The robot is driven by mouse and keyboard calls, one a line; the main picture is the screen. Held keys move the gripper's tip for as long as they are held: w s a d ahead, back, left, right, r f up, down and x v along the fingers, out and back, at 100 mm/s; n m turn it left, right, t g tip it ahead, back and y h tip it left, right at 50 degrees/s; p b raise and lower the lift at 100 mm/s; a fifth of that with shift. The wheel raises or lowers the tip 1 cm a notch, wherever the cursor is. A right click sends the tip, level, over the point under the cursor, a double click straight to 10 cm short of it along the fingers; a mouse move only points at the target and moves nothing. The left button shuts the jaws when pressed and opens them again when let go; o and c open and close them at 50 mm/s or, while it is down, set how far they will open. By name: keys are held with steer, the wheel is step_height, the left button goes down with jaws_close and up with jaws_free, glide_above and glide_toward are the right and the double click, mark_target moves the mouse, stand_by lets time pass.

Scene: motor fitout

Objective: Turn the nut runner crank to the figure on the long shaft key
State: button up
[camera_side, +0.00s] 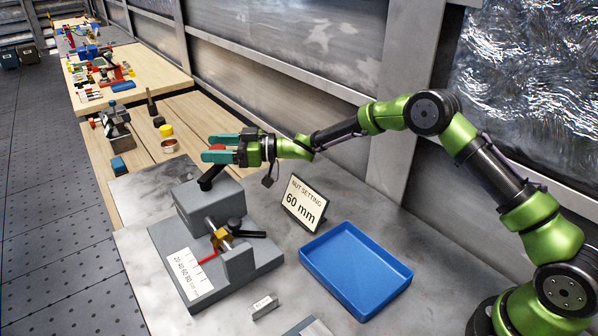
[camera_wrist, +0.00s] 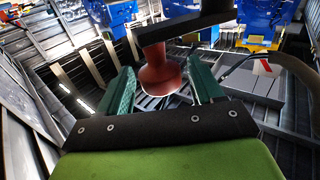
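The nut runner (camera_side: 209,205) is a grey block on a grey base, with a threaded spindle, a brass nut (camera_side: 221,239) and a red pointer (camera_side: 207,258). The pointer lies by the white scale (camera_side: 188,275); I cannot read its exact figure. A black crank arm (camera_side: 211,178) rises from the block to a red knob (camera_side: 217,148). My gripper (camera_side: 208,148) has its teal fingers on either side of the knob. In the wrist view the knob (camera_wrist: 160,78) stands between the spread fingers (camera_wrist: 160,68), with gaps showing on both sides.
A card (camera_side: 303,203) reads "NUT SETTING 60 mm". A blue tray (camera_side: 312,262) stands to the right, looking empty. A small labelled grey block (camera_side: 263,306) lies in front, its label too small to read. Other tools crowd the benches (camera_side: 150,70) behind.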

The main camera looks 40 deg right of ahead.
steer(key=v, duration=0.7)
steer(key=shift+s+d, duration=0.2)
steer(key=shift+c, duration=0.2)
stand_by(0.5)
